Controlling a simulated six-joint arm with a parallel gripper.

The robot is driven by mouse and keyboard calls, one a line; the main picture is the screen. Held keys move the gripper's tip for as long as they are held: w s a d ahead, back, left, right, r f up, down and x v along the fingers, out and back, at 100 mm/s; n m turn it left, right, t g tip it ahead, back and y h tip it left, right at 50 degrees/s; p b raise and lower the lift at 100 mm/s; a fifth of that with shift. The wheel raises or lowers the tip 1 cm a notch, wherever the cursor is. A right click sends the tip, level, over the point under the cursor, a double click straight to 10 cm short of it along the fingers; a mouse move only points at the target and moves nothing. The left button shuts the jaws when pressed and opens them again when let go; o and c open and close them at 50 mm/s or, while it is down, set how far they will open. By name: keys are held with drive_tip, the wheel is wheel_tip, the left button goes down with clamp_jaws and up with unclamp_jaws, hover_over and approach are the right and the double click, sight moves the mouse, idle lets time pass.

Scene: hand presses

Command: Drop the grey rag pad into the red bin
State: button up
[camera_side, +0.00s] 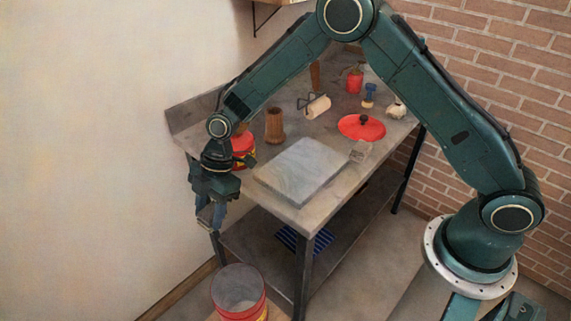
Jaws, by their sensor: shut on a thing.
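My gripper (210,213) hangs off the table's left front corner, fingers pointing down. It is shut on the grey rag pad (206,216), of which only a small pale patch shows between the fingers. The red bin (239,311) stands low in front of the table, open at the top, with a grey inside and some yellow near its base. In the picture my gripper is above the bin and a little to its left, with a clear gap between them. The bin's bottom edge is cut off by the frame.
The metal table (270,207) carries a grey slab (302,171), a red lid (361,127), a brown wooden cup (275,126), a roller (317,106) and a red-yellow tin (243,147) close behind my wrist. A blue striped cloth (304,242) lies on the lower shelf. A wall stands at left.

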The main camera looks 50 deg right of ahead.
drive_tip(key=s+a+f+n+g, duration=0.2)
drive_tip(key=a+n, duration=0.2)
drive_tip(key=a, duration=0.1)
drive_tip(key=s+d+f+n, duration=0.1)
drive_tip(key=d+f+n, duration=0.1)
drive_tip(key=f, duration=0.4)
drive_tip(key=s+d+f+n+h, duration=0.1)
drive_tip(key=s+d+f+n, duration=0.1)
drive_tip(key=d+f, duration=0.2)
drive_tip(key=shift+f+g, duration=0.4)
drive_tip(key=shift+f, duration=0.8)
drive_tip(key=shift+f, duration=0.1)
drive_tip(key=shift+f, duration=2.9)
drive_tip(key=o, duration=1)
drive_tip(key=shift+o, duration=0.2)
drive_tip(key=shift+r, duration=0.15)
